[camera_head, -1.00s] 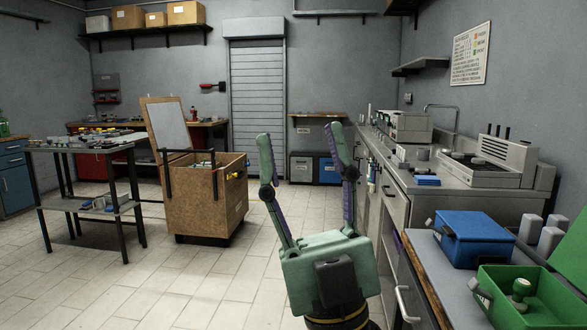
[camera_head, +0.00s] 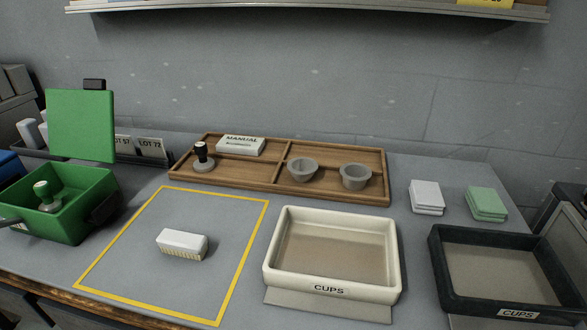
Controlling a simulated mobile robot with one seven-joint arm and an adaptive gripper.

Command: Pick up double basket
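Two grey metal cups like filter baskets sit in the right-hand compartment of a wooden divided tray (camera_head: 280,185) on the counter. The left cup (camera_head: 302,169) looks slightly wider at the rim. The right cup (camera_head: 356,176) stands a little nearer the tray's right end. Both are upright and apart from each other. Neither carries a readable label, so I cannot tell which is the double basket. My gripper is not in view now.
The tray also holds a black-handled tamper (camera_head: 203,157) and a MANUAL box (camera_head: 241,145). In front are a brush (camera_head: 182,243) inside a yellow outline, a cream CUPS tray (camera_head: 385,270) and a dark CUPS tray (camera_head: 440,270). An open green box (camera_head: 80,215) stands left. Folded cloths (camera_head: 427,196) lie right.

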